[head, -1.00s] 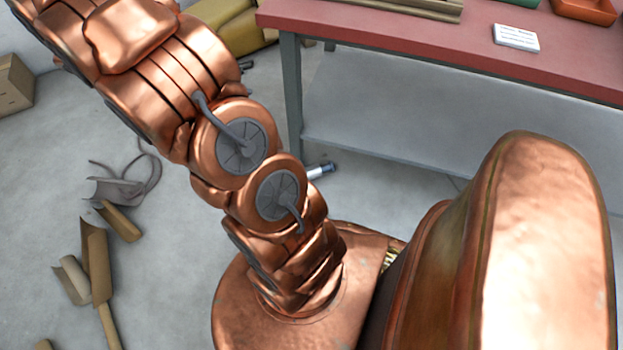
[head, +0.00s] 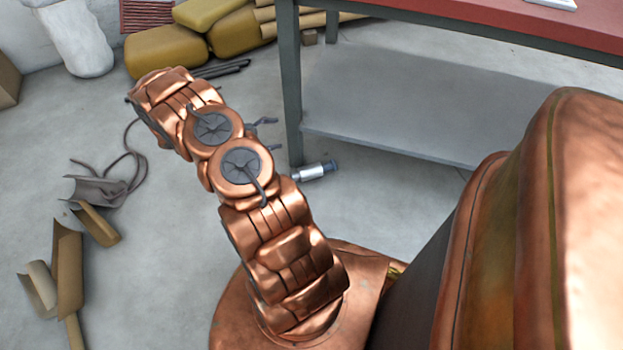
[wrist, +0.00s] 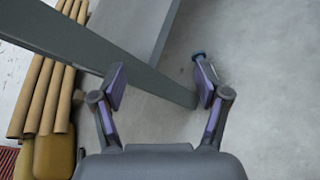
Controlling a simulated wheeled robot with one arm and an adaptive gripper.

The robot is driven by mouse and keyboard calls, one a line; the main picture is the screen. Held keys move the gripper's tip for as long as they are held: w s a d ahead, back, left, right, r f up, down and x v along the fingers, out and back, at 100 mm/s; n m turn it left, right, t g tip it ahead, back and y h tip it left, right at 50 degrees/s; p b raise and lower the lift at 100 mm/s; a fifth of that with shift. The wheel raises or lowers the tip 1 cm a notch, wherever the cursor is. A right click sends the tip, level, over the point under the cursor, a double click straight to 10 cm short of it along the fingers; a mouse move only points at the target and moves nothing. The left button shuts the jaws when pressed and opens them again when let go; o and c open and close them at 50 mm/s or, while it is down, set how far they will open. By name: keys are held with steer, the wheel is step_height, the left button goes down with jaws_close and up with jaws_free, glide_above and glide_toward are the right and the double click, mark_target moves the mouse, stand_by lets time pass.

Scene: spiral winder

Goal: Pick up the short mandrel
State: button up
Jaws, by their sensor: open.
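The short mandrel (head: 312,172) looks like a small silver cylinder with a dark blue end. It lies on the floor beside the foot of the table leg in the head view. In the wrist view a blue end of it (wrist: 198,55) shows just behind the right fingertip; the rest is hidden by that finger. My gripper (wrist: 160,82) is open and empty, its two purple-padded fingers spread above the floor near the table leg. In the head view the gripper is mostly hidden behind my arm, with only small finger parts showing.
The grey table leg (head: 290,90) and lower shelf (head: 400,100) stand close by the mandrel, and the leg crosses the wrist view (wrist: 90,50). Yellow sacks (head: 165,45) and cardboard tubes (wrist: 50,85) lie at the back. Cardboard scraps (head: 68,255) lie at left.

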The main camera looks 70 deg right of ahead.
mark_target(300, 175)
steer(key=s+d+f+b, duration=0.1)
steer(key=f+b, duration=0.1)
steer(key=f, duration=0.6)
steer(key=s+f+n+b, duration=0.1)
steer(key=f+b, duration=0.2)
steer(key=f, duration=0.6)
steer(key=s+d+f+n+t+h+b, duration=0.1)
steer(key=f+b, duration=0.2)
steer(key=f, duration=0.6)
steer(key=shift+s+d+f, duration=0.2)
steer(key=shift+d, duration=0.15)
steer(key=shift+b+x, duration=0.6)
steer(key=shift+x, duration=0.7)
steer(key=s+d+f+b, duration=0.1)
steer(key=d+f+b, duration=0.1)
steer(key=d+b, duration=0.1)
steer(key=shift+s+f, duration=0.2)
steer(key=shift+s, duration=0.2)
steer(key=shift+s+d, duration=0.2)
steer(key=shift+d, duration=0.2)
steer(key=c, duration=1.3)
steer(key=shift+o, duration=0.2)
steer(key=shift+r, duration=0.15)
